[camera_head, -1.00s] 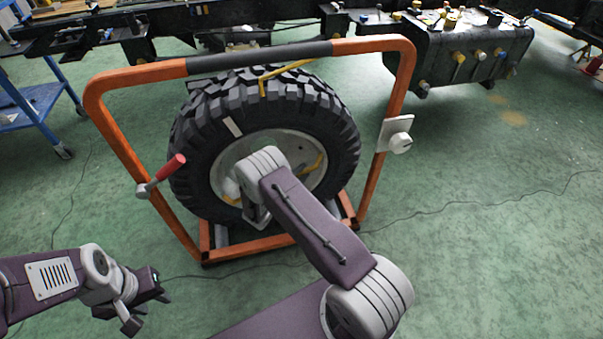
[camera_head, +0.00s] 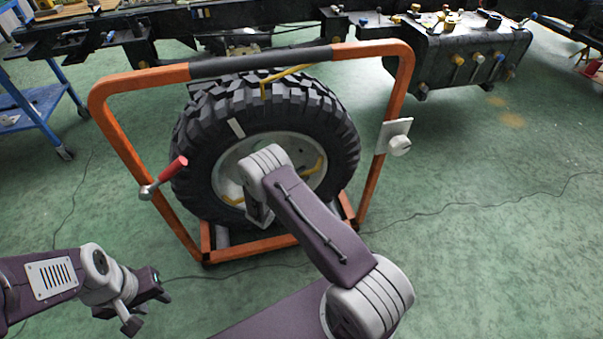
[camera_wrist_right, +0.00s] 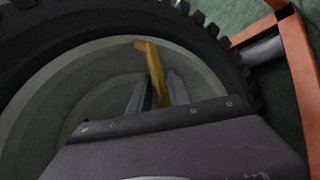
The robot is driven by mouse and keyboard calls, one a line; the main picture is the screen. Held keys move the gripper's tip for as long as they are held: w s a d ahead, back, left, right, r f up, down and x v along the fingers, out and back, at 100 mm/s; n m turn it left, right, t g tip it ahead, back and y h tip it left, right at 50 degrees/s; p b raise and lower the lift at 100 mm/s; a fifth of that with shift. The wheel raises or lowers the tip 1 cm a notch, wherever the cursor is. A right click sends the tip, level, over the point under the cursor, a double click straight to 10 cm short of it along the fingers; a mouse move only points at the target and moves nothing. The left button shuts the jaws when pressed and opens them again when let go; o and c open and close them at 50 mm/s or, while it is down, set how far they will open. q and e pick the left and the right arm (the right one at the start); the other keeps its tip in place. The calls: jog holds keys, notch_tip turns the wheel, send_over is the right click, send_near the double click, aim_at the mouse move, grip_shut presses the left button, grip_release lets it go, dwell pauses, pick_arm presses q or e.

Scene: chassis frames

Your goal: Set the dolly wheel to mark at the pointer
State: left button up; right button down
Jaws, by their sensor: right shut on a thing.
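The big black tyre (camera_head: 325,115) stands upright in the orange dolly frame (camera_head: 120,135). A white mark (camera_head: 237,127) is on its upper left sidewall. The yellow pointer (camera_head: 285,75) hangs from the top bar, its tip above and to the right of the mark. My right gripper (camera_wrist_right: 158,88) is shut on a yellow rim handle (camera_wrist_right: 152,70) in the right wrist view; in the head view my own wrist mostly hides this grip. Another yellow handle (camera_head: 319,165) shows on the rim's right. My left gripper (camera_head: 148,305) is open and empty at the lower left, away from the dolly.
A red-handled lever (camera_head: 170,172) is on the frame's left post and a white plate with a knob (camera_head: 397,140) on its right post. A blue cart (camera_head: 35,110) stands at left. A truck chassis (camera_head: 450,60) lies behind. Thin cables cross the green floor.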

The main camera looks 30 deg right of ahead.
jog(key=f, duration=0.1)
jog(key=f+m+y+p, duration=0.1)
jog(key=f+y, duration=0.1)
jog(key=shift+s+d+f+g, duration=0.15)
jog(key=shift+d+f+g, duration=0.15)
jog(key=c, duration=1.3)
grip_release()
jog(key=shift+r, duration=0.1)
jog(key=shift+o, duration=0.2)
jog(key=shift+a+r+p, duration=0.15)
jog(key=shift+r+p, duration=0.05)
jog(key=shift+p, duration=0.1)
jog(key=p+v, duration=0.4)
jog(key=v, duration=0.4)
jog(key=shift+s+a, duration=0.25)
jog(key=shift+s, duration=0.05)
